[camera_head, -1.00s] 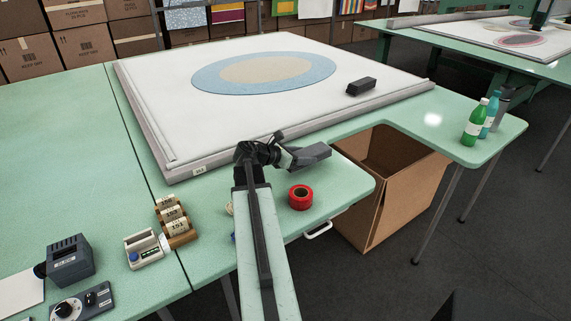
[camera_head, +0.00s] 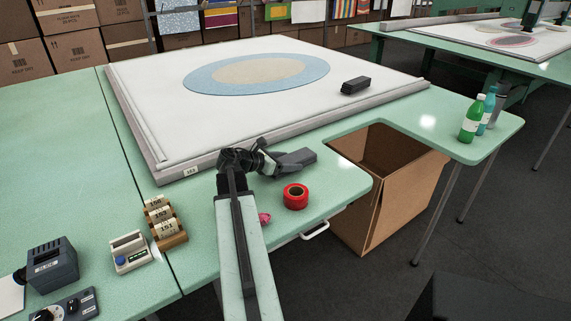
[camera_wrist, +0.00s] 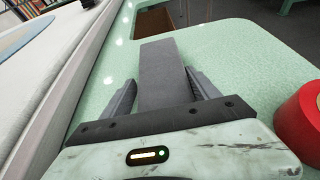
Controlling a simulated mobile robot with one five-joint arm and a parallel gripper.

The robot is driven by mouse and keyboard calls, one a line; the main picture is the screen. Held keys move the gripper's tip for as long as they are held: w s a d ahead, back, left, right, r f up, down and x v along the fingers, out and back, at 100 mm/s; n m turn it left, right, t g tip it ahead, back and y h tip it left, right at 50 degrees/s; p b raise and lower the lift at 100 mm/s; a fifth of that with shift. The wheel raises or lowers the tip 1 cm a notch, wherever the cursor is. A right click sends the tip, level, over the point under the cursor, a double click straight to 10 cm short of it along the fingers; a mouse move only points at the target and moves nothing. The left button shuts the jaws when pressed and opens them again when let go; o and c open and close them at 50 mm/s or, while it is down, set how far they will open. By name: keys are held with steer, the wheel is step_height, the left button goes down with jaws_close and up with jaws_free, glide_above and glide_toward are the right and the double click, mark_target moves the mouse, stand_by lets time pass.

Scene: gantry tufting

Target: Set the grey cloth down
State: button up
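The grey cloth (camera_head: 299,157) is a flat, dark grey rectangle at the end of my arm. In the wrist view the grey cloth (camera_wrist: 165,72) sits between the two fingers of my gripper (camera_wrist: 160,88) and sticks out beyond their tips. My gripper (camera_head: 276,163) is shut on it, with a finger along each side. The cloth is over the green table (camera_head: 335,187), between the white framed panel and the red tape roll. Whether its underside touches the table I cannot tell.
A red tape roll (camera_head: 295,196) stands close by on the near side. The white framed panel (camera_head: 200,130) with a dark block (camera_head: 355,85) lies behind. An open cardboard box (camera_head: 400,200) stands below the table edge. Bottles (camera_head: 470,120) stand at right.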

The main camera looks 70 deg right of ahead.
steer(key=shift+o, duration=0.3)
steer(key=shift+r, duration=0.15)
steer(key=shift+w+a+r+p, duration=0.1)
steer(key=shift+a+r+p, duration=0.05)
steer(key=shift+r+p, duration=0.15)
steer(key=p+v, duration=0.4)
steer(key=v, duration=0.6)
steer(key=shift+w+a+r, duration=0.1)
steer(key=shift+w+a, duration=0.1)
steer(key=shift+a, duration=0.05)
steer(key=shift+w+a+r, duration=0.1)
steer(key=shift+w+a, duration=0.15)
steer(key=shift+a, duration=0.1)
